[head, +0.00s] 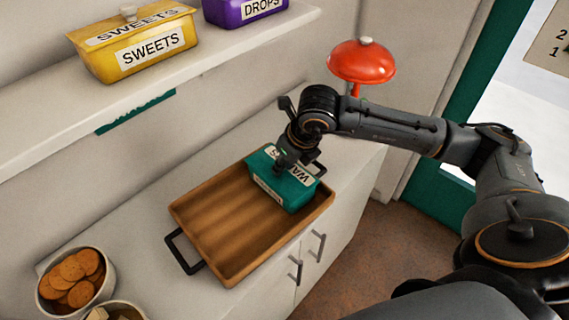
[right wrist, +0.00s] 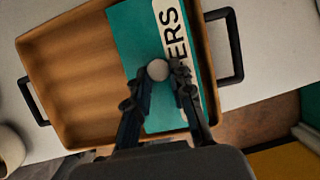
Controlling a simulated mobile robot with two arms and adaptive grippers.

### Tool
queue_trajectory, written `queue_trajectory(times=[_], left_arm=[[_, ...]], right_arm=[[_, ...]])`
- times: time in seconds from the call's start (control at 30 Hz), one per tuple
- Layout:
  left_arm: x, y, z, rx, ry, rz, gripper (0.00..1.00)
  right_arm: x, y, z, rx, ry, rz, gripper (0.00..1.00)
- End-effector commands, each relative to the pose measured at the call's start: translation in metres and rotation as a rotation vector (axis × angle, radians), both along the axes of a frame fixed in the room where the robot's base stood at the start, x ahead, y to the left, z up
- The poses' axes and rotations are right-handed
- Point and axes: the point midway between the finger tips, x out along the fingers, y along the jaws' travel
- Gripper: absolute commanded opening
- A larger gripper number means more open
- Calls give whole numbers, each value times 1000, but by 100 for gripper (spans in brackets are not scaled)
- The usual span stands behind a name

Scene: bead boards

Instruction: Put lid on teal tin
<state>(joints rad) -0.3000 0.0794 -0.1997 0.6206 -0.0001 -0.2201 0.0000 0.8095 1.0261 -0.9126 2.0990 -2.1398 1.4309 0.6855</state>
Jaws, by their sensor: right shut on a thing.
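The teal tin (head: 270,193) stands in the right part of a wooden tray (head: 222,222) on the counter in the head view. Its teal lid (head: 306,173), with a white label partly reading "WA", is over the tin's top. I cannot tell whether it is fully seated. My right gripper (head: 287,163) is above the lid, shut on its round pale knob (right wrist: 158,69). In the right wrist view the lid (right wrist: 130,45) shows label letters "ERS", and the right gripper (right wrist: 161,76) has a finger on each side of the knob. My left gripper is not in view.
A shelf above holds a yellow sweets tin (head: 140,50) and a purple drops tin (head: 243,10). A bowl of biscuits (head: 70,280) is at lower left. A red lamp (head: 361,62) stands behind my arm. The tray's left part is empty.

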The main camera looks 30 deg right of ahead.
Motion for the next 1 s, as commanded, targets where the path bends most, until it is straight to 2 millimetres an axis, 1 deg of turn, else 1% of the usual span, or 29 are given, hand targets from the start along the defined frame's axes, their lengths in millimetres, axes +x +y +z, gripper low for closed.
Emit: queue_trajectory(times=[0.43,0.77,1.0], left_arm=[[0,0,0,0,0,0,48],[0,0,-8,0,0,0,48],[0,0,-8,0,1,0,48]], right_arm=[[0,0,0,0,0,0,0],[0,0,-1,1,0,0,0],[0,0,0,0,0,0,0]])
